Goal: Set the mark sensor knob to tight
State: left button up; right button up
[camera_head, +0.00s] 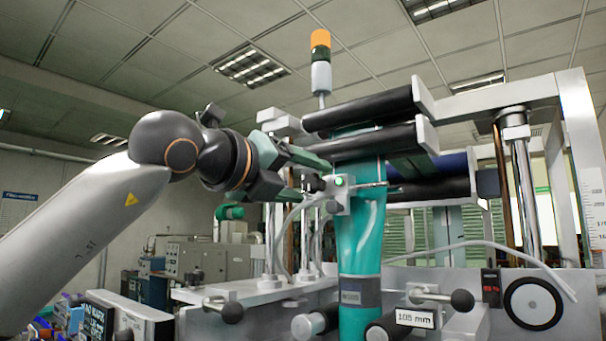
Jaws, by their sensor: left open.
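The mark sensor (341,195) is a small pale box with a green spot on its face, in front of the teal sleeve (362,235). My right gripper is out of view.
Black rollers (370,105) run above the sensor. A pale hose (293,222) hangs below it. Black ball-ended handles (461,300) and a 105 mm label (414,318) are at the front. A signal tower (320,62) stands behind. Open air lies above my left arm.

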pick_arm(q)
grip_shut()
dwell(0.6)
